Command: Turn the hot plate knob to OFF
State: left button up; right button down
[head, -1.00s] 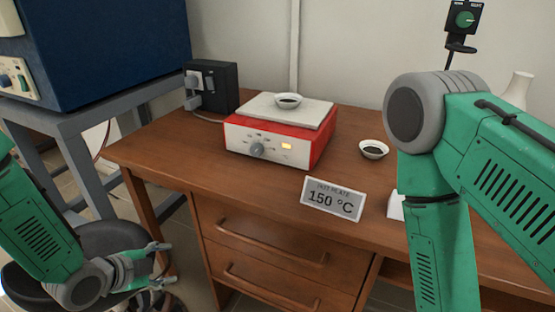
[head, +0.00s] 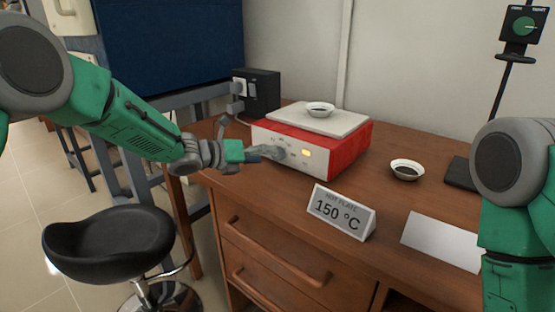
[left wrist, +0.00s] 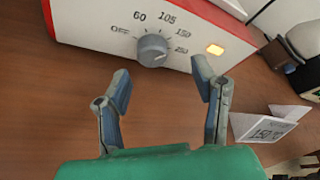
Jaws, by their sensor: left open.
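The hot plate (head: 345,155) is a red box with a white front and a pale top plate, standing on the wooden desk. Its grey round knob (left wrist: 152,50) shows in the left wrist view, ringed by marks such as 60, 105 and 150; I cannot read its pointer clearly. My right gripper is out of view.
A small dish (head: 320,109) of dark material sits on the plate, another dish (head: 407,169) on the desk (head: 290,208). A sign (head: 341,211) reading 150 °C stands in front. A black stool (head: 110,240) is below my left arm. A black box (head: 258,92) stands behind.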

aim_at(277, 156)
pick_arm(q)
jog(key=x, duration=0.3)
jog(key=shift+w+f, duration=0.15)
jog(key=shift+f, duration=0.05)
jog(key=shift+w+f+b, duration=0.15)
jog(key=shift+w+b, duration=0.15)
jog(key=shift+w, duration=0.05)
jog(key=shift+w+a+f, duration=0.15)
jog(key=shift+w+a, duration=0.2)
jog(key=shift+a, duration=0.1)
jog(key=shift+d, duration=1)
jog(key=shift+c, duration=0.8)
jog(key=shift+d, duration=0.1)
jog(key=c, duration=1)
jog(key=shift+o, duration=0.2)
jog(key=shift+w+a, duration=0.1)
jog(key=shift+a, duration=0.45)
